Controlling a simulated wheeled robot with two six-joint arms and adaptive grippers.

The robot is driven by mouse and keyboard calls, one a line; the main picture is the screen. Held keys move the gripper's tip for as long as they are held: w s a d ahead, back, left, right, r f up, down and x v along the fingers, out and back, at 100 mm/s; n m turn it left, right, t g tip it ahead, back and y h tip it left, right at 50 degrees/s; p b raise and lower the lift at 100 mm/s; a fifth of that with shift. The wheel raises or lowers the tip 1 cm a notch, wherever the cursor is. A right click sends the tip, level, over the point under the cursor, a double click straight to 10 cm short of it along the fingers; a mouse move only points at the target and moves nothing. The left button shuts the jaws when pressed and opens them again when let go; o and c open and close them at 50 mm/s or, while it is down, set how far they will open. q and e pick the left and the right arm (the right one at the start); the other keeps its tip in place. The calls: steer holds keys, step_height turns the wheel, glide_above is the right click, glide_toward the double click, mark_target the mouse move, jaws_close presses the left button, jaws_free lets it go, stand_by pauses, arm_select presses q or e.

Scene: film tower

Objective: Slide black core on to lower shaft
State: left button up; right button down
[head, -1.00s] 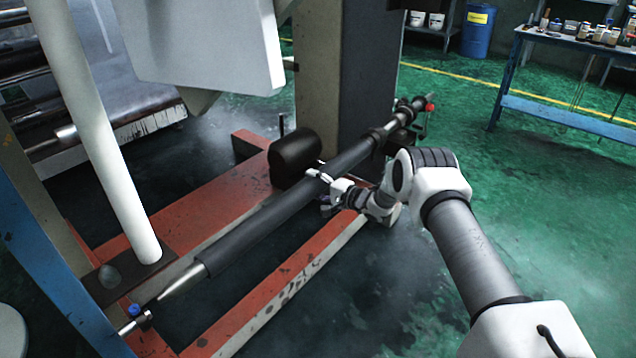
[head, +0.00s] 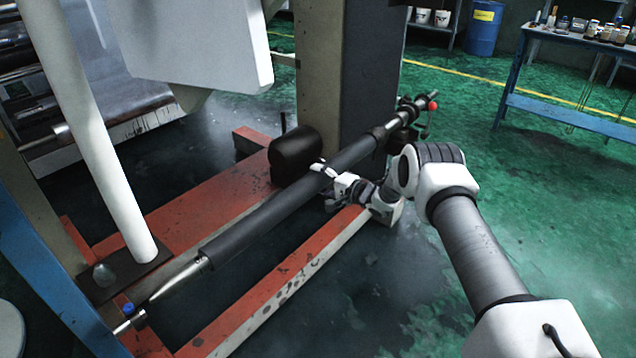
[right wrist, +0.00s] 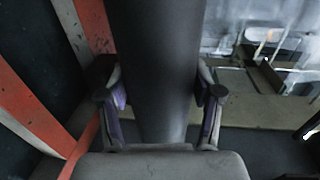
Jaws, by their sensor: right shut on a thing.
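The black core (head: 290,200) is a long dark tube lying diagonally over the red base frame. The bright metal lower shaft shows at its near end, as a tapered tip (head: 180,277), and at its far end (head: 392,122). The core is around the shaft. My right gripper (head: 328,176) is shut on the core, a little beyond its middle. In the right wrist view the core (right wrist: 155,60) runs between the two fingers (right wrist: 162,98), one on each side. My left gripper is not in view.
The red base frame (head: 225,195) lies below the core. A black rounded housing (head: 295,154) sits beside it, in front of the grey column (head: 365,65). A white post (head: 105,140) stands at left. A blue bench (head: 570,115) stands far right; green floor is free between.

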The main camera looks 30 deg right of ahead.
steer(key=shift+d, duration=0.25)
steer(key=shift+c, duration=0.6)
jaws_free()
steer(key=shift+w+d, duration=0.1)
steer(key=shift+s+d, duration=0.15)
steer(key=shift+s, duration=0.15)
steer(key=v, duration=1.1)
steer(key=shift+s, duration=0.15)
